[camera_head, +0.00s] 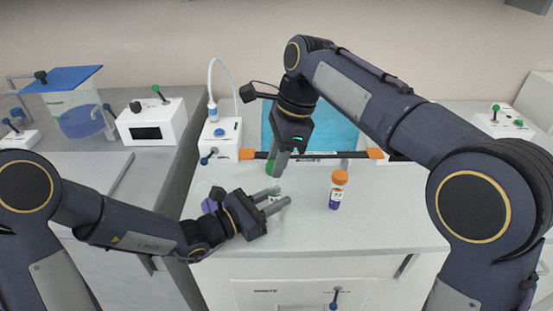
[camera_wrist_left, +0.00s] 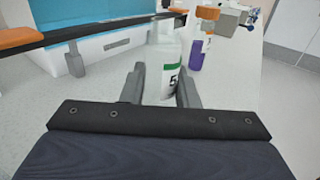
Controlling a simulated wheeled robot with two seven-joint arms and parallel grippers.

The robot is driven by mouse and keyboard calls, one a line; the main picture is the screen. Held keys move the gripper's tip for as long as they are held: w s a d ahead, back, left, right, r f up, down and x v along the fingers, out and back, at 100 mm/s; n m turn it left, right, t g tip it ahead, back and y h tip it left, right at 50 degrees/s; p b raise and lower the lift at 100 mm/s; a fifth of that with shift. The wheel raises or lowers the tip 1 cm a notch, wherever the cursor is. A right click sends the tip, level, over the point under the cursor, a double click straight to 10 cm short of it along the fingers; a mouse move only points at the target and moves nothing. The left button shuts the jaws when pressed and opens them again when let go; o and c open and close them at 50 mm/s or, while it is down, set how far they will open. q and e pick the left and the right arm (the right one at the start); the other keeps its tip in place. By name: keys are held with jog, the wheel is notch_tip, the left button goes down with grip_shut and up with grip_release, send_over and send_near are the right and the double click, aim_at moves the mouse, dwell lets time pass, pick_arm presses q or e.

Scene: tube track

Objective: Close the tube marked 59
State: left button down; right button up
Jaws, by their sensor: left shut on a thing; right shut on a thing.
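My left gripper (camera_head: 273,200) is shut on a pale tube, low over the worktop. In the left wrist view this tube (camera_wrist_left: 170,75) stands upright between the fingers. Its white label has a green band and a "5"; the rest of the number is hidden. My right gripper (camera_head: 277,164) points down just above and behind the left one, shut on a green cap (camera_head: 271,168). The cap is partly covered by the fingers. I cannot make out the cap in the left wrist view.
An orange-capped tube (camera_head: 337,190) with a purple bottom stands to the right; it also shows in the left wrist view (camera_wrist_left: 196,53). A blue panel and an orange-ended bar lie behind. A purple item (camera_head: 208,205) is partly hidden by my left arm. The worktop's right side is clear.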

aim_at(276, 182)
jog(key=shift+f, duration=0.45)
jog(key=shift+f, duration=0.1)
jog(key=shift+f, duration=0.8)
jog(key=shift+f, duration=0.55)
jog(key=m, duration=0.2)
jog(key=m+t, duration=0.1)
jog(key=m, duration=0.3)
jog(key=shift+s+a+m+t, duration=0.1)
jog(key=shift+s+m+t, duration=0.2)
jog(key=shift+m+t, duration=0.1)
jog(key=m, duration=0.4)
jog(key=shift+a+t+h, duration=0.1)
jog(key=shift+t+h, duration=0.3)
jog(key=m, duration=0.2)
jog(key=shift+m+t+h, duration=0.3)
jog(key=shift+m, duration=0.1)
